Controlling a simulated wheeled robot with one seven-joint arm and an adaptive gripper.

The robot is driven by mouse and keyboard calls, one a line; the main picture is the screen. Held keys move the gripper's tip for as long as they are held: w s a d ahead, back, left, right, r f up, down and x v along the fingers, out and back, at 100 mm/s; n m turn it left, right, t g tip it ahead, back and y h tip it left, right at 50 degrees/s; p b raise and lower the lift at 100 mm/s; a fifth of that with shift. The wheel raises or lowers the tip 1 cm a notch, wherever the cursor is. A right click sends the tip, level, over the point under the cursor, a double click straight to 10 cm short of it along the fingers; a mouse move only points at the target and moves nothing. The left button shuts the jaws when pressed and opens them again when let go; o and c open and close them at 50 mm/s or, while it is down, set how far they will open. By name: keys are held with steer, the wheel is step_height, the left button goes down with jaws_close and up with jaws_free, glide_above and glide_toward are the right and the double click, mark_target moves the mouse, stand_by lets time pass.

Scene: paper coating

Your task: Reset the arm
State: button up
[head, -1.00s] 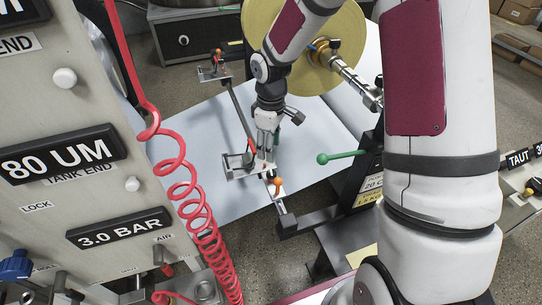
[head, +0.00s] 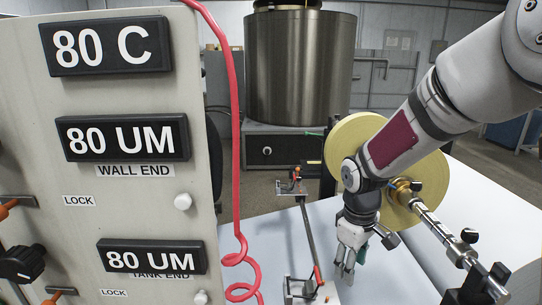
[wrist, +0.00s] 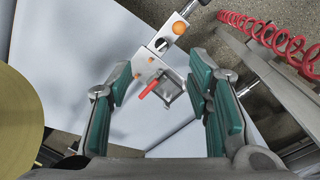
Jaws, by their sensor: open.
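My gripper (head: 345,268) hangs from my arm on the right side of the head view, fingers pointing down over the white paper sheet (head: 270,235). In the wrist view my gripper (wrist: 163,105) shows two green-padded fingers spread wide with nothing between them. Beyond the fingertips is a metal bracket (head: 302,290) with a red lever (wrist: 150,88) and an orange knob (wrist: 180,27). The red lever lies in line with the gap between the fingers, and the fingers look apart from it.
A control panel (head: 130,225) fills the left, with a red coiled hose (head: 234,130) beside it. A yellow roll (head: 345,135) on a metal shaft (head: 430,220) stands close behind my arm. A large metal tank (head: 300,65) is at the back.

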steer(key=s+r+m+t+p, duration=0.2)
steer(key=s+r+m+p, duration=0.2)
steer(key=s+r, duration=1.05)
steer(key=s+r+m+p, duration=0.2)
steer(key=s+r, duration=0.2)
steer(key=s, duration=0.3)
steer(key=s+r+m+t+p, duration=0.1)
steer(key=s+r+p, duration=0.1)
steer(key=s+r, duration=0.3)
steer(key=shift+s+a+r+m+t+y, duration=0.2)
steer(key=shift+s+r+m+t+y, duration=0.15)
steer(key=shift+s, duration=0.55)
